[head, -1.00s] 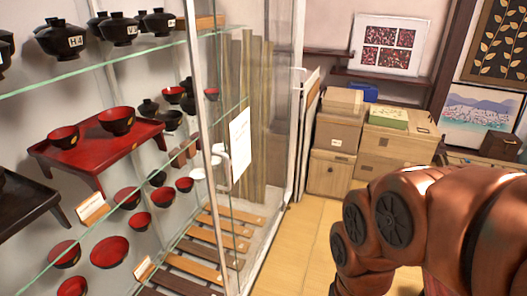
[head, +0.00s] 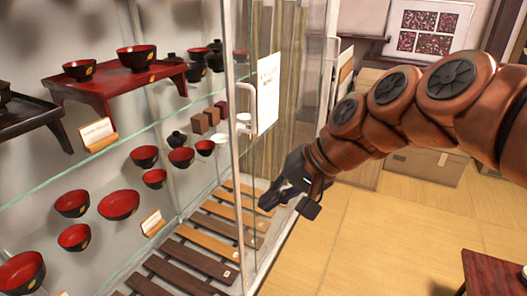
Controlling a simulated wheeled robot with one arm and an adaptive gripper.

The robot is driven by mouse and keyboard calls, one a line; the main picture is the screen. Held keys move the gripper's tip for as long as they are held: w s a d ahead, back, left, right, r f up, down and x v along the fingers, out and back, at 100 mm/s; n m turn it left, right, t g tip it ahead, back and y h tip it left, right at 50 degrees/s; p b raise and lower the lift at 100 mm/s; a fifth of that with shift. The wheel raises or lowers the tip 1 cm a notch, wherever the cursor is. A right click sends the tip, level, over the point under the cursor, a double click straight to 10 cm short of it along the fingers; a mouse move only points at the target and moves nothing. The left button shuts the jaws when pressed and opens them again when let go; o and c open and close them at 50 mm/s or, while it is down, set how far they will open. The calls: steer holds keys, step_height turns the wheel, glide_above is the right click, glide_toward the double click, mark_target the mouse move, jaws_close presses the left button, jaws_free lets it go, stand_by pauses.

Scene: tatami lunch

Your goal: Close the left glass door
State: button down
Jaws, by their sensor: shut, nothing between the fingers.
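The display cabinet fills the left of the head view. A glass door with a pale upright frame (head: 236,150) stands near its middle, with a white pull handle (head: 252,112) on it. The frames do not clearly show how far the door stands open, or whether it is the left one. A white paper sign (head: 268,92) shows just right of the handle. My gripper (head: 270,201) is shut and empty, pointing left, lower than the handle and to its right in the picture. I cannot tell whether it touches the glass.
Red and black lacquer bowls (head: 118,204) and a red stand (head: 117,78) sit on glass shelves in the cabinet. Wooden boxes (head: 420,165) stand behind my arm. A dark red table (head: 495,272) is at the lower right. The tatami floor (head: 370,245) between is clear.

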steer(key=w+a+m+t+y+b, duration=0.1)
steer(key=w+m+t+y+b, duration=0.1)
steer(key=w+b, duration=0.45)
steer(key=m+t+y+b, duration=0.4)
steer(key=m+t+b, duration=0.15)
steer(key=b, duration=0.85)
glide_toward(250, 123)
steer(key=shift+t, duration=0.25)
steer(key=b+x, duration=0.3)
steer(key=x, duration=0.1)
steer(key=shift+a+f, duration=0.15)
steer(key=shift+a, duration=0.1)
steer(key=shift+s+a+r+b, duration=0.15)
steer(key=shift+s+b, duration=0.15)
steer(key=shift+s, duration=0.25)
steer(key=shift+s+a+r+b, duration=0.2)
steer(key=shift+s+b, duration=0.15)
steer(key=shift+s, duration=0.2)
steer(key=shift+s+a+r+b, duration=0.15)
steer(key=shift+s+b, duration=0.15)
steer(key=shift+s, duration=0.25)
steer(key=shift+s+a, duration=0.1)
